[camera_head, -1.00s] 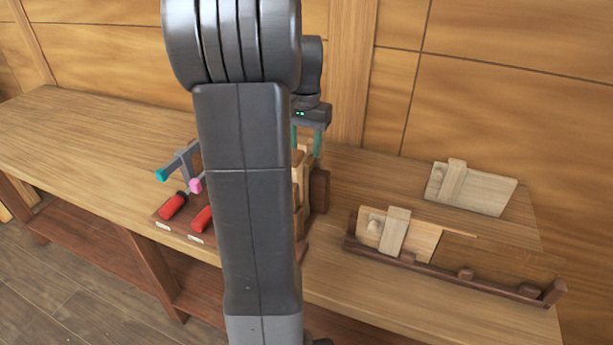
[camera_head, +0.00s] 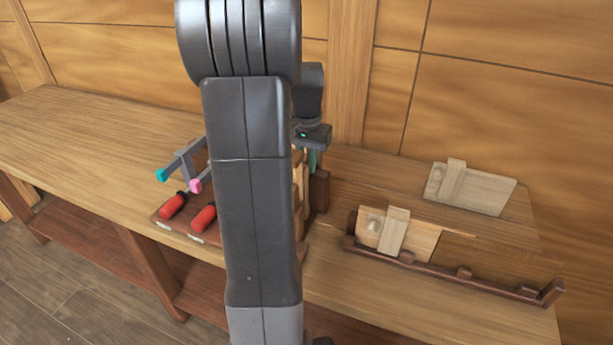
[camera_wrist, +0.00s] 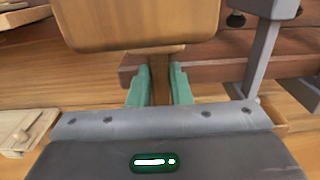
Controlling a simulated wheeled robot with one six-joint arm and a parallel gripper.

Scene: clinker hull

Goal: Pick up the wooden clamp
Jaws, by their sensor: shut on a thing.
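The wooden clamp (camera_wrist: 135,28) shows in the wrist view as a large light-brown block with a narrower brown part below it. My gripper (camera_wrist: 160,82) has its two green fingers on either side of that narrow part, shut on it. In the head view my gripper (camera_head: 312,158) is low over the rack, partly behind my arm. Light wooden pieces (camera_head: 298,185) show beside my arm there; most of the clamp is hidden. I cannot tell whether it is clear of the rack.
A dark rack (camera_head: 160,222) holds red-handled tools (camera_head: 172,206) and a grey bar clamp (camera_head: 187,165) with teal and pink ends, close left of my gripper. On the right of the bench are a long dark wooden rail (camera_head: 440,273) and pale clamped boards (camera_head: 485,193).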

